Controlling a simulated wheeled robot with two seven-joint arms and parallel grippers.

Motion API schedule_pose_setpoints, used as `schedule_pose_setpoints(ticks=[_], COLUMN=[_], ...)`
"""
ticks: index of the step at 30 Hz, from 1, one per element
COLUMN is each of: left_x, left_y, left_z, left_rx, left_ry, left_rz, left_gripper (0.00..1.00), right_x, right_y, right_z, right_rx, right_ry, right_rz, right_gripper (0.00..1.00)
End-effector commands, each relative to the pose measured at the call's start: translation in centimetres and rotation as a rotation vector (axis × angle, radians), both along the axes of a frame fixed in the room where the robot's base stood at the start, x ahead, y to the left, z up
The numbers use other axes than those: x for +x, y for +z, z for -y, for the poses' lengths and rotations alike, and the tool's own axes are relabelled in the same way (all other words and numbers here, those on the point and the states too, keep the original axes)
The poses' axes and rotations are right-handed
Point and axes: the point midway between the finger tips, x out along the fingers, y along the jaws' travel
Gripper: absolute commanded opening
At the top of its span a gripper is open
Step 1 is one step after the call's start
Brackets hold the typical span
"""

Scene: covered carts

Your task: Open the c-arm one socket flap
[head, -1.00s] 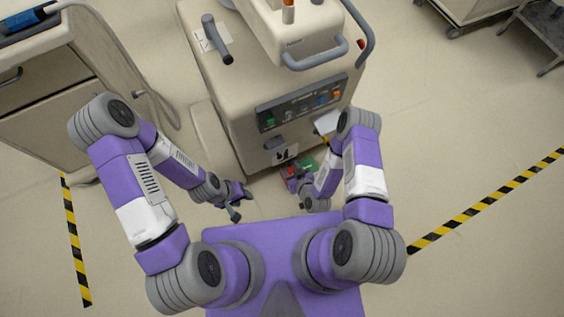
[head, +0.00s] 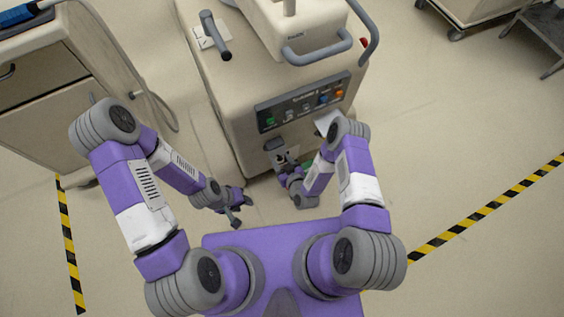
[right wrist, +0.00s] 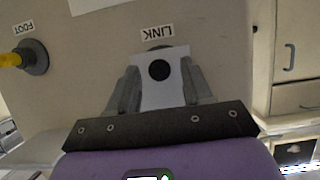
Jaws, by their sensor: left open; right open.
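The c-arm one cart (head: 222,100) stands ahead of me, its front facing me. In the right wrist view, a pale plate (right wrist: 163,94) with a black disc sits below the LINK label (right wrist: 157,31), over a mostly hidden grey round socket. It looks like the flap. My right gripper (right wrist: 160,68) is open, one finger on each side of this plate; contact cannot be told. In the head view my right gripper (head: 284,170) is at the cart's low front, hiding part of it. My left gripper (head: 242,211) is open and empty, apart from the cart.
A FOOT socket with a yellow plug (right wrist: 12,60) is left of LINK in the wrist view. A grey block (head: 275,144) juts from the cart front. A drawer cabinet (head: 45,110) stands at left. Striped tape (head: 485,205) marks the open floor at right.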

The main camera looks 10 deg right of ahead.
Motion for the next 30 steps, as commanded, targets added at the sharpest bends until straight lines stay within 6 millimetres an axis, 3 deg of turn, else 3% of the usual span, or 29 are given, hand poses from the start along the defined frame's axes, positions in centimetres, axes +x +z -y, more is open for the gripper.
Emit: schedule_pose_setpoints(ticks=[4, 14, 23, 30], left_x=[0.0, 0.0, 0.0, 0.0], left_y=[0.0, 0.0, 0.1, 1.6], left_z=[0.0, 0.0, 0.0, 0.0], left_rx=[0.000, 0.000, 0.000, 0.000], left_ry=[0.000, 0.000, 0.000, 0.000], left_rz=[0.000, 0.000, 0.000, 0.000], left_gripper=[0.43, 0.43, 0.43, 0.43], right_x=[0.0, 0.0, 0.0, -0.3], right_y=[0.1, 0.0, 0.1, 0.7], right_z=[0.0, 0.0, 0.0, 0.1], right_rx=[0.000, 0.001, -0.001, -0.022], right_ry=[0.000, 0.000, -0.001, 0.000], right_rz=[0.000, 0.000, -0.004, -0.068], right_gripper=[0.50, 0.00, 0.00, 0.00])
